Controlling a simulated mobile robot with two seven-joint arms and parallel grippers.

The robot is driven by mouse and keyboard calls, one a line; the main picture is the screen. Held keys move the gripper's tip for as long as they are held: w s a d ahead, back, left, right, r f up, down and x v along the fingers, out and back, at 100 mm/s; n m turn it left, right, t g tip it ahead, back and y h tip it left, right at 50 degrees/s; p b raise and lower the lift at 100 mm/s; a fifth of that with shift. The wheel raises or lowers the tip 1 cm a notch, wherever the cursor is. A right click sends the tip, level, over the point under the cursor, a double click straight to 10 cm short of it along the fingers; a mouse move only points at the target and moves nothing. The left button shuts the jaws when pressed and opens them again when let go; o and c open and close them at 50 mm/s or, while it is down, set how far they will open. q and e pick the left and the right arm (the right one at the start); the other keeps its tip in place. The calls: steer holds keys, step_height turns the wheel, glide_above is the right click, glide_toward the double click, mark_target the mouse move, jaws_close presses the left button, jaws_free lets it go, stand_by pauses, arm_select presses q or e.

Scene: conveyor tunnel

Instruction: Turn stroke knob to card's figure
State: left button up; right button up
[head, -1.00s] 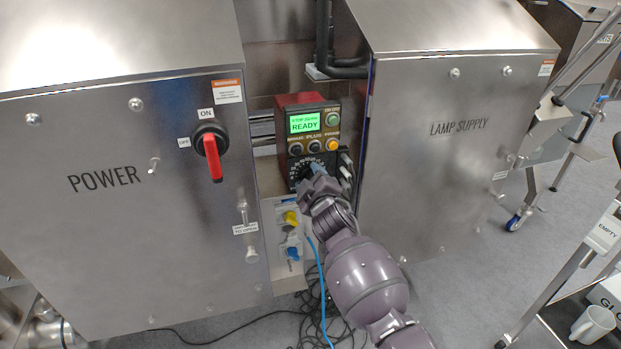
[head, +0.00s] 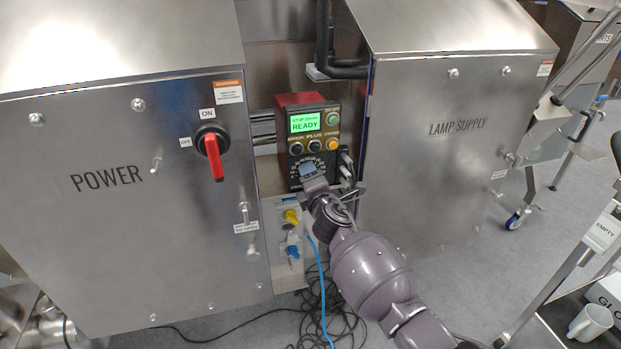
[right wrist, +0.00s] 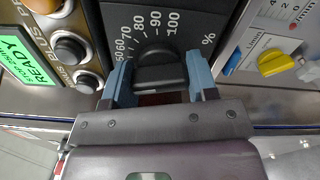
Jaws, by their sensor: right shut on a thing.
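The stroke knob is a black dial knob (right wrist: 158,70) on the black front of the control box (head: 308,99). A white percent scale runs around it, with figures from about 60 to 100 readable in the right wrist view. My right gripper (right wrist: 159,82) is shut on the knob, with one blue-grey fingertip on each side of it. In the head view, my right gripper (head: 311,171) covers most of the knob, and its pointer cannot be read. No card with a figure can be made out. My left gripper is in neither view.
The box's green display (head: 305,122) reads READY above several buttons. Steel cabinets marked POWER (head: 105,180) and LAMP SUPPLY (head: 458,128) stand close on both sides. A yellow knob (right wrist: 279,62) is beside the dial. A blue cable (head: 321,290) hangs below.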

steer(key=n, duration=0.3)
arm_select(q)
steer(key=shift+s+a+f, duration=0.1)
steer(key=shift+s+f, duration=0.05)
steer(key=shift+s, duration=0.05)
arm_select(e)
steer(key=shift+n, duration=0.8)
steer(key=o, duration=0.9)
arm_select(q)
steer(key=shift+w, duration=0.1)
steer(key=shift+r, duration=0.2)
